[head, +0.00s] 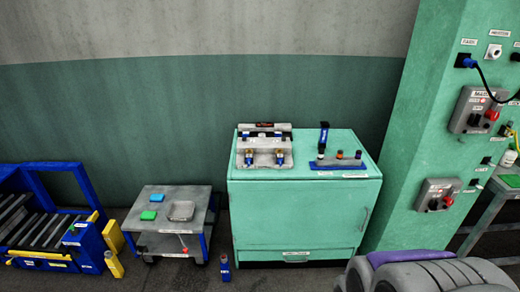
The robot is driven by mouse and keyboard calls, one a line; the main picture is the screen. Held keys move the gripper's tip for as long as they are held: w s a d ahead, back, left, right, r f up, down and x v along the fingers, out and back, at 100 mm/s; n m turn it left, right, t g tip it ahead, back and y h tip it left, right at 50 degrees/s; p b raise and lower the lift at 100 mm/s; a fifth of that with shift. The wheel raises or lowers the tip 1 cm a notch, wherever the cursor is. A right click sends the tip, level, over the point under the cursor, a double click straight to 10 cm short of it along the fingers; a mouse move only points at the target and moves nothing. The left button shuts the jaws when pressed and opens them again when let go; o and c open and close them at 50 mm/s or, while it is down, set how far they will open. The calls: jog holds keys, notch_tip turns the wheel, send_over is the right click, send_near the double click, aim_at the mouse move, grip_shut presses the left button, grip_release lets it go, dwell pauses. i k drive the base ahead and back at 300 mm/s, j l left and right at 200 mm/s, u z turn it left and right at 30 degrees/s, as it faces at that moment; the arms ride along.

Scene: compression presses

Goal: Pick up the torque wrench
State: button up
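A tool that looks like the torque wrench (323,138) stands upright on the green cabinet (300,215), with a dark and blue upper part. Its lower end is at the left part of a flat blue holder (348,166). Short pieces with dark, orange and blue tops stand along the same holder. The tool is too small to make out in detail. My gripper is not in view, and nothing is seen touching the tool.
A grey fixture (264,151) sits on the cabinet's left. A grey cart (168,240) and blue roller conveyor (45,225) stand further left. A blue bottle (225,268) is on the floor. A green pillar (425,130) with switch boxes rises right. Grey rounded shapes fill the lower right.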

aim_at(325, 126)
jog(key=i+l+u, duration=0.25)
jog(key=i, duration=0.25)
jog(key=i+l+u, duration=0.25)
jog(key=i, duration=0.2)
